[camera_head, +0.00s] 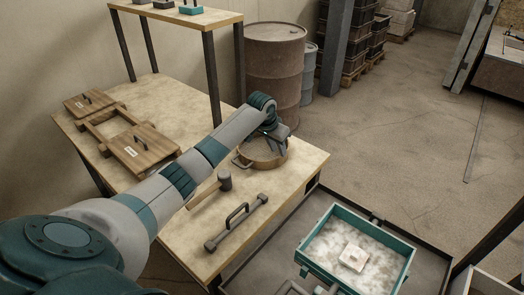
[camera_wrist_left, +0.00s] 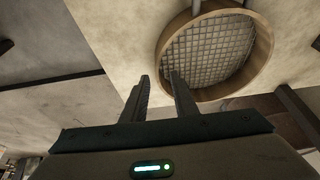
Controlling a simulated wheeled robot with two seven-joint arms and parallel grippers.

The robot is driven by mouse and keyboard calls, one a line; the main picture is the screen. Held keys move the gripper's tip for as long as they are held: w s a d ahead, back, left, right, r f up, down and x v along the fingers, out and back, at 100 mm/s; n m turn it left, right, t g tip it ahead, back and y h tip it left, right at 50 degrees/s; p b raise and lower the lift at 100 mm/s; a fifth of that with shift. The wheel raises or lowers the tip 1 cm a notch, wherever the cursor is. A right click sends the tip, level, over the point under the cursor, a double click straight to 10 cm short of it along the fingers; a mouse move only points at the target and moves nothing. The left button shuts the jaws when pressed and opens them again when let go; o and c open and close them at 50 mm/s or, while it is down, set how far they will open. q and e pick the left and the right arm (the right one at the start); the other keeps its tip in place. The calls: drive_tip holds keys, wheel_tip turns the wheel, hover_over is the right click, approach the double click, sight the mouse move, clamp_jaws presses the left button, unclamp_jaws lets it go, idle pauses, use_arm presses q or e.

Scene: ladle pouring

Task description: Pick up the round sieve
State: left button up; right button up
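The round sieve (camera_head: 262,153) has a wooden rim and a handle on its left side. It lies near the table's far right corner in the head view. In the left wrist view the sieve (camera_wrist_left: 208,48) shows its grey mesh and tan rim. My left gripper (camera_head: 275,139) is over the sieve's back right part in the head view and hides some of it. In the left wrist view the gripper (camera_wrist_left: 161,76) has its two fingers apart with nothing between them. One fingertip overlaps the sieve's rim in the picture; I cannot tell if it touches. My right gripper is not in view.
A mallet (camera_head: 224,181) and a bar with a handle (camera_head: 237,222) lie in front of the sieve on the table (camera_head: 205,258). Wooden frames (camera_head: 140,150) lie at the left. A teal box (camera_head: 309,252) of pale material stands lower right. A barrel (camera_head: 275,65) stands behind.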

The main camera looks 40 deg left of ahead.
use_arm(q)
drive_tip(key=shift+p+x, duration=0.55)
drive_tip(key=shift+x, duration=1.6)
drive_tip(key=shift+w+d+r, duration=0.1)
drive_tip(key=shift+d+r, duration=0.05)
clamp_jaws()
